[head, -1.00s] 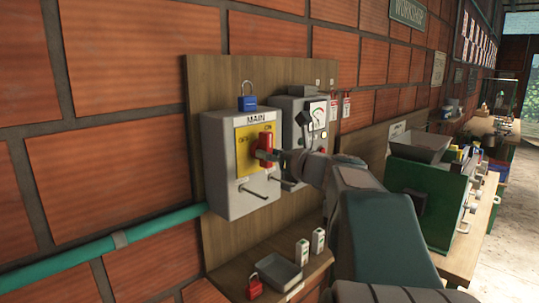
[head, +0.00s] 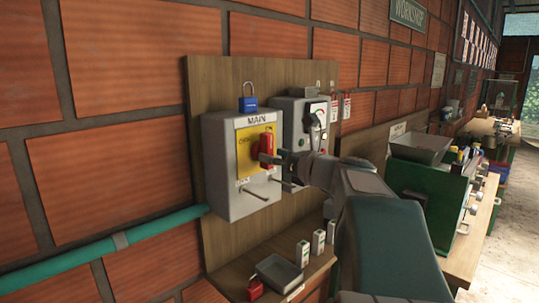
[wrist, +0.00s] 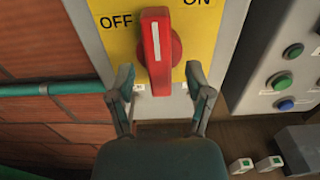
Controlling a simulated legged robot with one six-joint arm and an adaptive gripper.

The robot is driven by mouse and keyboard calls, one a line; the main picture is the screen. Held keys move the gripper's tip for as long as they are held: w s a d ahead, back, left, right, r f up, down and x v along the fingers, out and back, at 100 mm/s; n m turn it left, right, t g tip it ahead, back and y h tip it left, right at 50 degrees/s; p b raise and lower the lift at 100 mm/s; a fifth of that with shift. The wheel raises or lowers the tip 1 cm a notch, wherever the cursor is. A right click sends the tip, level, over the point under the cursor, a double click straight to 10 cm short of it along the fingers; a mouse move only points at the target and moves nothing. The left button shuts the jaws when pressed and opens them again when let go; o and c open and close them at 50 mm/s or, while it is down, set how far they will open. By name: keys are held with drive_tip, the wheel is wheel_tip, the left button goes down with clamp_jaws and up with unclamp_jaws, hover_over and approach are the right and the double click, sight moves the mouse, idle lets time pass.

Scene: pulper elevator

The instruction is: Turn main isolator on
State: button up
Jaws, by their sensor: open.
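The main isolator is a grey box (head: 222,165) marked MAIN on a wooden wall board, with a yellow plate (head: 247,134). Its red rotary handle (head: 267,152) stands upright. In the wrist view the white line on the red handle (wrist: 155,50) points up, between OFF at the left and ON at the upper right. My gripper (wrist: 160,80) is open, with one finger on each side of the handle's lower end. Small gaps seem to show between fingers and handle. In the head view my gripper (head: 287,163) is just right of the handle.
A blue padlock (head: 248,101) sits on top of the isolator box, and metal rods stick out below the handle. A second grey panel (head: 296,122) with a dial and buttons is close on the right. A shelf (head: 303,287) below holds a tray (head: 279,271) and red padlock (head: 255,289).

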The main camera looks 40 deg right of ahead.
drive_tip(key=s, duration=1)
drive_tip(key=shift+s+d, duration=0.2)
drive_tip(key=shift+d, duration=0.15)
